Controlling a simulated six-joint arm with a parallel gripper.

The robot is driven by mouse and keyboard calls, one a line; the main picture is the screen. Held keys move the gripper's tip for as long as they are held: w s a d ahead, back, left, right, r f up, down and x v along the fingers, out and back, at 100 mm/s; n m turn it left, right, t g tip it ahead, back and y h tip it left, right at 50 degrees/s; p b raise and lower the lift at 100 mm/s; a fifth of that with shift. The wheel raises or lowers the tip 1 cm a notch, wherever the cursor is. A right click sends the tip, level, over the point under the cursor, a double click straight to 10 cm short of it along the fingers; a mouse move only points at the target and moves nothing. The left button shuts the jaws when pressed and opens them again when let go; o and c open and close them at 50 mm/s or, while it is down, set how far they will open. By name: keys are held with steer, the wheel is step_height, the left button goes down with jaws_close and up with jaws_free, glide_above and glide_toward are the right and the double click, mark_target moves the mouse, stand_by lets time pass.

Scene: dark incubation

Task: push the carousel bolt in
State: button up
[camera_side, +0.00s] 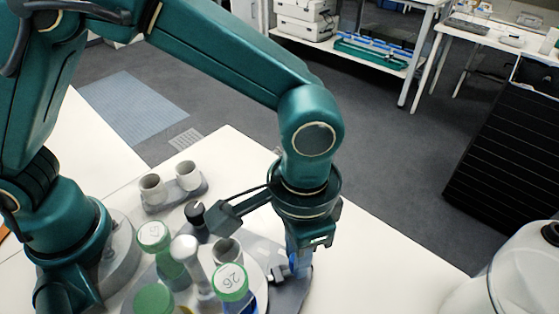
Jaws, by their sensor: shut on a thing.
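The carousel (262,291) is a pale round plate on a grey base at the bottom centre, carrying capped tubes. A small grey bolt-like part (278,273) sticks out at its right edge; I cannot tell for sure that it is the bolt or how far in it sits. My gripper (299,268) points down at the carousel's right side, just right of that part. Whether this object touches the base is unclear.
Green-capped tubes (154,235) and a white-topped tube (185,248) stand close on the left. A black knob (195,213) and a rack with two white cups (152,189) are behind. A white rounded vessel (520,275) is at right. The table between is clear.

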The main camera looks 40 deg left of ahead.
steer(key=shift+s, duration=0.1)
steer(key=shift+s+a, duration=0.45)
steer(key=shift+s, duration=0.25)
steer(key=o, duration=0.7)
steer(key=shift+w+d, duration=0.45)
steer(key=shift+w, duration=0.35)
steer(key=shift+r, duration=0.1)
